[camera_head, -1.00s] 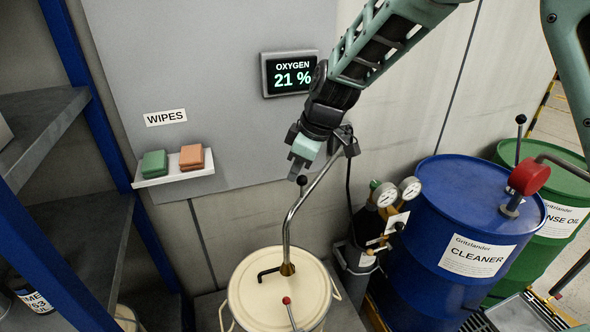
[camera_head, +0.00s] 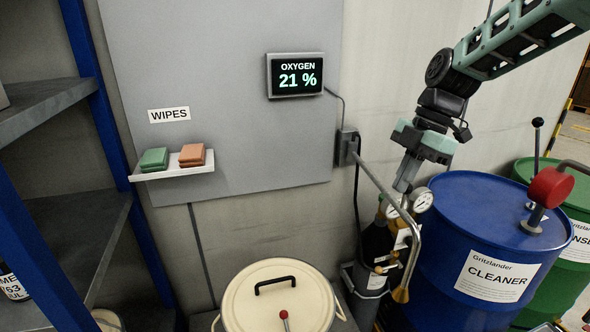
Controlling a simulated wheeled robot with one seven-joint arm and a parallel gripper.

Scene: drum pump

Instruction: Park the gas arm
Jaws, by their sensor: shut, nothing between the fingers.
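The gas arm (camera_head: 379,181) is a bent metal tube on a wall bracket (camera_head: 346,147). It slants out to the right, then bends down to a brass nozzle (camera_head: 400,295). The nozzle hangs in front of the gas cylinder (camera_head: 375,245) and just left of the blue drum, clear of the cream lidded pail (camera_head: 262,300). My gripper (camera_head: 403,186) points down at the tube's outer part, near the bend. Its fingers are shut and empty. They overlap the tube in this view; I cannot tell whether they touch it. The arm's black knob is not visible.
A blue cleaner drum (camera_head: 475,215) with a red pump head (camera_head: 551,187) stands right of the gripper. A gauge (camera_head: 422,200) sits close by the fingers. A wipes shelf (camera_head: 172,174) and oxygen display (camera_head: 296,76) are on the wall. The space above the pail is free.

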